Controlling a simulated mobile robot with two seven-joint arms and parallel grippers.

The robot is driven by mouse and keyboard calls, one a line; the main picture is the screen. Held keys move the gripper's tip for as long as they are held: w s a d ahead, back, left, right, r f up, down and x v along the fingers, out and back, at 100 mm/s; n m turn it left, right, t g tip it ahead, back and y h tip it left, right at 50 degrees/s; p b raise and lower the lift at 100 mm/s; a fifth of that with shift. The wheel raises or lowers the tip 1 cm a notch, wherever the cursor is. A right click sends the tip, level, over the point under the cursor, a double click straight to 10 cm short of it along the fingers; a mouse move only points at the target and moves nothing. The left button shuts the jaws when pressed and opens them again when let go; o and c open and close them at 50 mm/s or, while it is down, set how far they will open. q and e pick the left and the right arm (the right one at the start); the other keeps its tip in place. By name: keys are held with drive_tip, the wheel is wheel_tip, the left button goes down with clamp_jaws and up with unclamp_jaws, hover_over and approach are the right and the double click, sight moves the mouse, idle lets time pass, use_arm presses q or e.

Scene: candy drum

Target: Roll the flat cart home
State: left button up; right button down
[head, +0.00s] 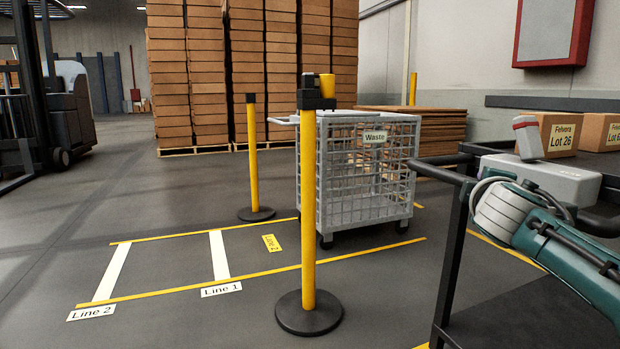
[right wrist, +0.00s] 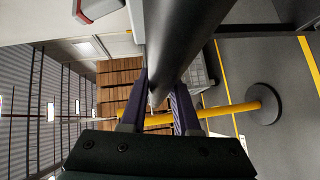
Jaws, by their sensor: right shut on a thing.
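A dark cart frame (head: 448,262) with a black handle bar (head: 437,168) stands at the right of the head view, cut off by the frame edge. Its low dark deck (head: 540,322) shows behind the upright. My right arm reaches over it from the lower right, and its fingers are hidden there. In the right wrist view my right gripper (right wrist: 162,88) is shut on a thick dark bar (right wrist: 190,45), which runs between the purple fingers. My left gripper is in neither view.
A floor bay with yellow lines (head: 190,289) lies left. Cartons (head: 560,134) sit on a dark surface. Stacked pallets (head: 250,70) and a forklift (head: 70,110) are behind. Left floor is open.

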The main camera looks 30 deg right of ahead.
drive_tip(key=c, duration=1)
unclamp_jaws()
drive_tip(key=shift+s+d+f, duration=0.1)
drive_tip(key=shift+d+f, duration=0.05)
drive_tip(key=shift+o, duration=0.7)
drive_tip(key=shift+d, duration=0.1)
drive_tip(key=shift+o, duration=1)
drive_tip(key=shift+r, duration=0.2)
